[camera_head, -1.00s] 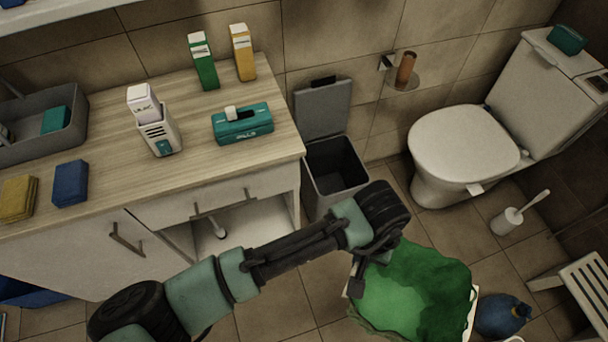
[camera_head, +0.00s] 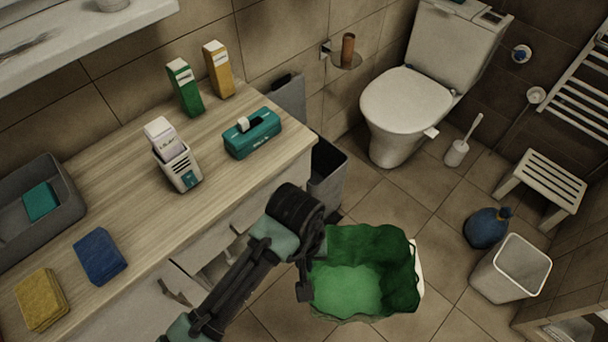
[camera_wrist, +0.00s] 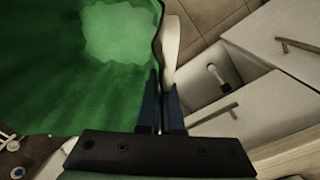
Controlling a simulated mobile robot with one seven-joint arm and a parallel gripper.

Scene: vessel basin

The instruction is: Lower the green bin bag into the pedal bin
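The green bin bag (camera_head: 345,290) hangs open-mouthed in the head view, in front of and slightly right of the pedal bin. My gripper (camera_head: 306,268) holds the bag at its left rim. In the wrist view, my gripper's dark fingers (camera_wrist: 161,110) are close together at the bag's edge, and the green bag (camera_wrist: 50,80) fills the left side. A pale strip runs along that edge. The grey pedal bin (camera_head: 326,178) stands beside the cabinet with its lid (camera_head: 290,100) raised against the wall. My arm and the counter partly hide the bin. The bag is outside it.
The wooden counter (camera_head: 110,215) holds a teal box (camera_head: 252,138), cartons and sponges. The toilet (camera_head: 400,110) is behind. A white basket (camera_head: 510,268), blue bag (camera_head: 487,228) and stool (camera_head: 545,180) stand at right. Floor between toilet and green bag is clear.

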